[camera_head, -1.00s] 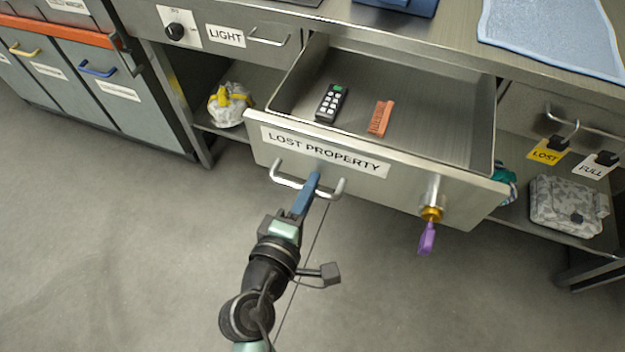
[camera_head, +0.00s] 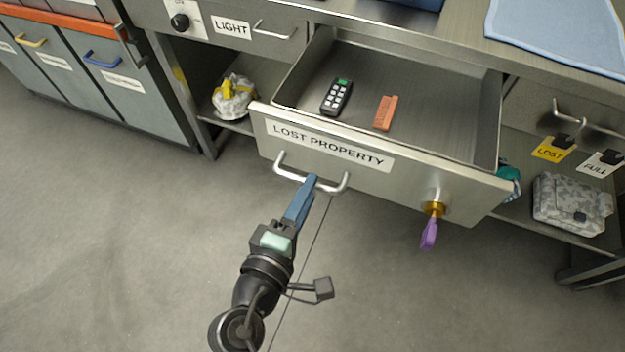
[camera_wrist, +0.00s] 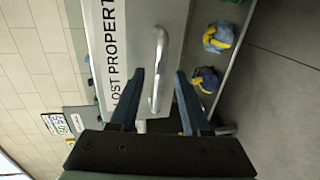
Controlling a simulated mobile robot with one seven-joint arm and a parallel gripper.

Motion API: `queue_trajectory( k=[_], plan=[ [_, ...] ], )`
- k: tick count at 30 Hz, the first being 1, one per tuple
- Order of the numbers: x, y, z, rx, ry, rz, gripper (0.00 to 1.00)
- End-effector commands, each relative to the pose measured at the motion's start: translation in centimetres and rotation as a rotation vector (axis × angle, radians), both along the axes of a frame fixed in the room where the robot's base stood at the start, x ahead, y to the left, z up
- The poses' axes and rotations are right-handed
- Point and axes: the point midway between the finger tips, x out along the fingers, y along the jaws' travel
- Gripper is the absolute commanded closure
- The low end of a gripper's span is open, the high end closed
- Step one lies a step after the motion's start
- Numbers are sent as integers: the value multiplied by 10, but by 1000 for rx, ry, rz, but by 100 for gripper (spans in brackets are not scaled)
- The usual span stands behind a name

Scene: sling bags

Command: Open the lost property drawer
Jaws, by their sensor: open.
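The lost property drawer (camera_head: 400,180) is pulled well out of the counter, with its labelled front facing me. A black remote (camera_head: 336,97) and an orange-brown comb-like item (camera_head: 385,113) lie inside. Its silver bar handle (camera_head: 312,184) also shows in the wrist view (camera_wrist: 159,70). My gripper (camera_head: 309,184) is at the handle in the head view. In the wrist view my gripper (camera_wrist: 158,75) is open, with one finger on each side of the handle and gaps between. A purple-tagged key (camera_head: 430,232) hangs at the lock on the right of the drawer front.
The light drawer (camera_head: 270,30) is to the left. A white and yellow bundle (camera_head: 234,97) and a grey patterned bag (camera_head: 570,203) sit on the lower shelf. The floor in front is clear.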

Motion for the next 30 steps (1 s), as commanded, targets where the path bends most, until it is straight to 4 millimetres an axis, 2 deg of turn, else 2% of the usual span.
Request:
queue_trajectory(
  k=[1, 6, 12, 18, 30],
  plan=[
    [-12, 4, 2, 1, 3, 3, 53],
    [-48, 15, 10, 1, 4, 2, 53],
    [-78, 26, 17, 1, 2, 3, 53],
    [-89, 29, 20, 1, 0, 0, 53],
    [-89, 29, 20, 1, 0, 0, 53]
  ],
)
